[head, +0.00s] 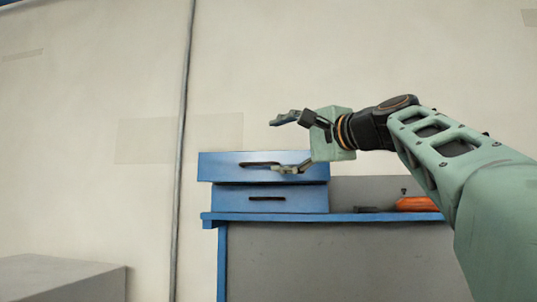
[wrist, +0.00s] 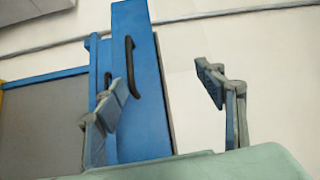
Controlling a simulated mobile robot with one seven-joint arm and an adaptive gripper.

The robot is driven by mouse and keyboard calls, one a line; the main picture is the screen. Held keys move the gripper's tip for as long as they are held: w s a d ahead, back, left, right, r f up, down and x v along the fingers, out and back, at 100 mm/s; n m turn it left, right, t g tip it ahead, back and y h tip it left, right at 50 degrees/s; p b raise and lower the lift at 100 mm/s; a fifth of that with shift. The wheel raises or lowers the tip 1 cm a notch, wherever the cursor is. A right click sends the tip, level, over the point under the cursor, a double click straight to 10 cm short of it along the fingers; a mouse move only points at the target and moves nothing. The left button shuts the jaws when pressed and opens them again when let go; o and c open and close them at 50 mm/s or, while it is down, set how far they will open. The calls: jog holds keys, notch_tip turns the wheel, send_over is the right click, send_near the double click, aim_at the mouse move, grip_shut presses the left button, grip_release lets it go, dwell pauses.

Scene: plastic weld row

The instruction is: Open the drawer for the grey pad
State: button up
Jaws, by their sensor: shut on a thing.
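The blue drawer unit stands against the wall on the blue-edged bench. Its upper drawer (head: 222,167) has a dark handle (head: 258,163) and its front stands a little forward of the lower drawer (head: 230,200). My gripper (head: 284,143) is at the upper drawer's right half, its fingers wide apart with nothing seen between them. The lower finger overlaps the handle's right end; the upper finger is above the drawer. The right finger is against bare wall. No grey pad shows.
An orange item (head: 418,204) lies on the bench (head: 350,218) right of the drawers, under my arm. A grey box-like block (head: 62,278) is at the lower left. A vertical pipe (head: 183,130) runs up the wall left of the drawers.

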jog(key=shift+t, duration=0.3)
jog(key=s, duration=0.1)
jog(key=s+d+r, duration=0.1)
jog(key=s+r, duration=0.1)
jog(key=s, duration=0.1)
jog(key=shift+s+d+r+b, duration=0.1)
jog(key=shift+d+r+b, duration=0.05)
jog(key=shift+d+b, duration=0.25)
jog(key=c, duration=0.6)
jog(key=shift+b+v, duration=0.3)
jog(key=shift+v, duration=0.6)
jog(key=shift+f, duration=0.2)
